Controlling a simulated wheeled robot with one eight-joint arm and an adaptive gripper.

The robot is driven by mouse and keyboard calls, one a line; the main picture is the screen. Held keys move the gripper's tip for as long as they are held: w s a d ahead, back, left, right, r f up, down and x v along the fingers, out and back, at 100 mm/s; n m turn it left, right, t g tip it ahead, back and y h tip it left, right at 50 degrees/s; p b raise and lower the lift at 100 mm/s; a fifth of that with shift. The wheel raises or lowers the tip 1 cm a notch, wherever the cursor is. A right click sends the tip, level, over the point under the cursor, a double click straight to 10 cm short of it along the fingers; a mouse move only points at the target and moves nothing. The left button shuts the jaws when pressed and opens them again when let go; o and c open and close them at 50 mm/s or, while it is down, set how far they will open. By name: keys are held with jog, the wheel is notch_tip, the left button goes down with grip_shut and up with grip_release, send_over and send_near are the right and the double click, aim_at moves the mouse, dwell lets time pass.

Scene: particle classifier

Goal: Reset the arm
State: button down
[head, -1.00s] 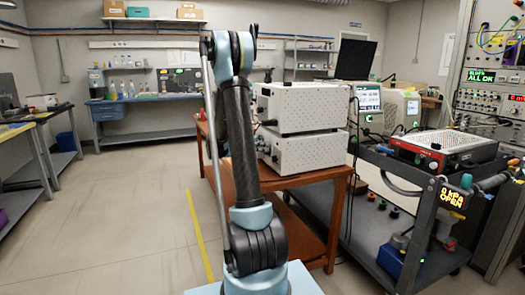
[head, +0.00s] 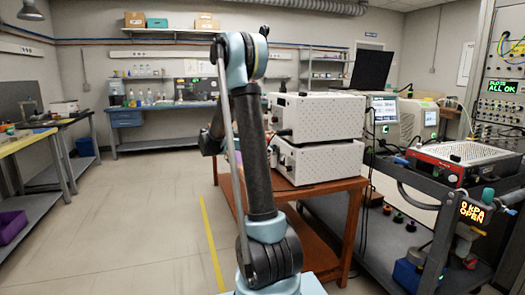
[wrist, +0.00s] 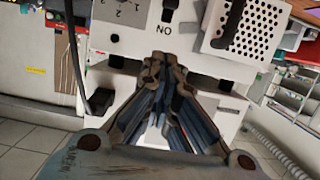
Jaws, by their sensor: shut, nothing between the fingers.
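My arm stands upright in the middle of the head view, its blue-grey elbow at the top. A dark part of it shows to the left of the upright link, but my gripper cannot be made out there. In the wrist view my gripper (wrist: 164,66) is shut and empty, its two ribbed fingers meeting at the tips.
Two stacked white boxes (head: 316,116) stand on a brown table (head: 334,186) close to my arm. A dark cart (head: 418,195) with a red-fronted unit (head: 462,163) is at the right. A cable (wrist: 98,100) hangs left of the fingers.

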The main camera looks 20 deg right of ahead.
jog(key=shift+s, duration=0.1)
jog(key=s+a+f+n+y, duration=0.15)
jog(key=s+n+y, duration=0.3)
jog(key=s, duration=0.65)
jog(key=s+a+f+n+y, duration=0.1)
jog(key=s+f+n+y, duration=0.3)
jog(key=s, duration=0.6)
jog(key=s+a+f+n+y, duration=0.3)
jog(key=s+a+f+n, duration=0.1)
jog(key=s, duration=0.5)
jog(key=s+a+f+n+t+y, duration=0.1)
jog(key=s+a+f+n+y, duration=0.2)
jog(key=s+a+f+n, duration=0.2)
jog(key=s+a+f, duration=0.1)
jog(key=s+a, duration=0.2)
jog(key=s, duration=0.2)
jog(key=shift+a+f+t+y, duration=0.2)
jog(key=shift+a+t+y, duration=0.05)
jog(key=shift+t+y, duration=0.1)
